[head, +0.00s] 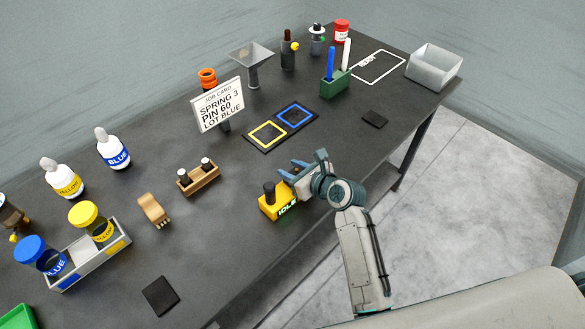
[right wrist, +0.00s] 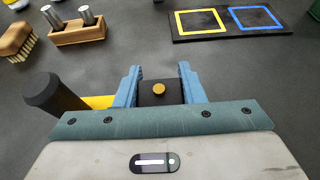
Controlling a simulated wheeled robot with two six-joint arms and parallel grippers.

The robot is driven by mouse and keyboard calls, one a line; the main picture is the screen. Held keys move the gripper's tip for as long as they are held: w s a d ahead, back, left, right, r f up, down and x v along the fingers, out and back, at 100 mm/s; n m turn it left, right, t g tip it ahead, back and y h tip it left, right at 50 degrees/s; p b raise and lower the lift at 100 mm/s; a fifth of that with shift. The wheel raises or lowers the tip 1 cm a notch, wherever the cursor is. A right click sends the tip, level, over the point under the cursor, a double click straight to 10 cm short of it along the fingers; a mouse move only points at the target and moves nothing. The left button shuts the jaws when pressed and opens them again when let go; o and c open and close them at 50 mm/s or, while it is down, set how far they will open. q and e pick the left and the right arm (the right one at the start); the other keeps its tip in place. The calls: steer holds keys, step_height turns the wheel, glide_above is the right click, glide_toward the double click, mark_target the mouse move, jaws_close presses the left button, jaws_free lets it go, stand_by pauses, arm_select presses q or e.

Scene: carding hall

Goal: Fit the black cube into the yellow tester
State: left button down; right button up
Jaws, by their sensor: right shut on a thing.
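The yellow tester (head: 268,209) stands near the table's front edge, with a black upright post at its left and a lit display reading IDLE. In the right wrist view a strip of its yellow body (right wrist: 98,102) shows beside the black post (right wrist: 52,92). My right gripper (head: 293,172) is at the tester's far right side. In the right wrist view the gripper (right wrist: 157,72) is shut on the black cube (right wrist: 150,97), which has a round brass spot on it. The cube's underside is hidden, so I cannot tell whether it touches the tester. My left gripper is not in view.
A black mat with yellow and blue squares (head: 281,127) lies beyond the gripper. A wooden holder with two pins (head: 199,180) and a brush (head: 154,210) stand left of the tester. The job card (head: 218,105) is farther back. Table around the tester is clear.

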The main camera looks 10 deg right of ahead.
steer(key=shift+f, duration=0.25)
steer(key=shift+f, duration=0.15)
steer(key=o, duration=1)
steer(key=b+v, duration=0.2)
steer(key=v, duration=1)
steer(key=shift+r, duration=0.25)
